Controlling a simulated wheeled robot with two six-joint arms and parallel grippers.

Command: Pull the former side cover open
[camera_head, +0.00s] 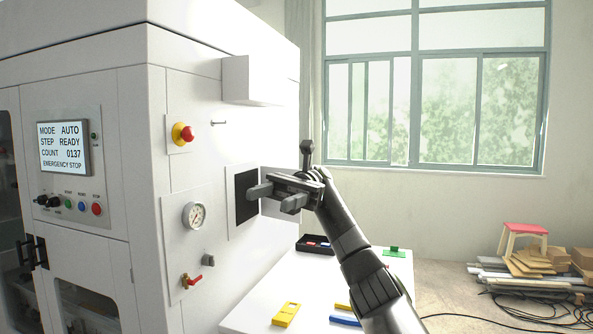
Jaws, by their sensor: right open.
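The former (140,170) is a large white machine at the left. On its right-hand side is a framed black rectangle (246,196), with a white panel (270,210) directly to its right, partly hidden behind my gripper. I take these for the side cover area, but cannot tell if the black part is an opening or how far the panel stands out. My right gripper (276,196) is open in front of them, its fingers pointing left and nothing visible between them. Contact with the panel cannot be told. My left gripper is not in view.
A white box (250,80) juts from the machine above. A red and yellow emergency button (184,134), a gauge (194,215) and a red-handled valve (192,281) are nearby. A white table (250,310) below holds a black tray (316,250) and small coloured parts.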

